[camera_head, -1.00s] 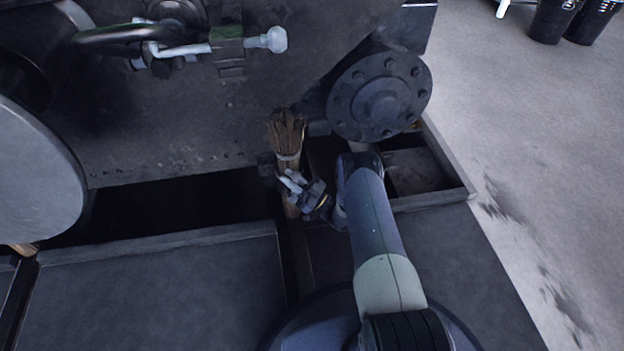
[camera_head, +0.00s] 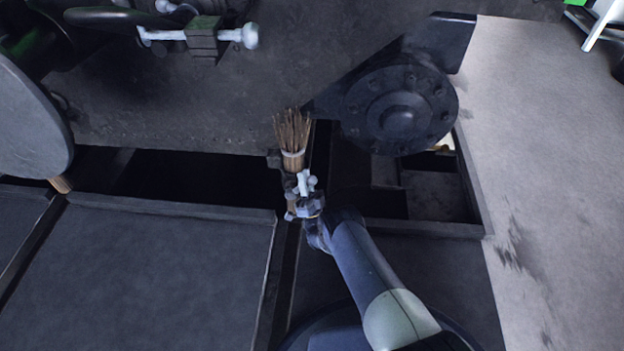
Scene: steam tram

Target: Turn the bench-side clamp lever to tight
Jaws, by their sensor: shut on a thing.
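My gripper (camera_head: 305,204) is low in the middle of the head view, at the gap between two dark floor plates. It is shut on a small pale lever (camera_head: 304,183) with rounded ends, which looks like the clamp lever. The lever's pale arm points nearly straight up in the picture. The jaws and wrist hide part of it, and I see no mark for tight. The clamp's body cannot be made out clearly.
A bundle of twigs bound with a pale band (camera_head: 292,155) stands just behind the gripper. A bolted round flange (camera_head: 399,108) bulges out at right. A rod with a pale knob (camera_head: 249,36) is at upper left. A grey disc (camera_head: 30,125) is at far left. Pale floor is clear at right.

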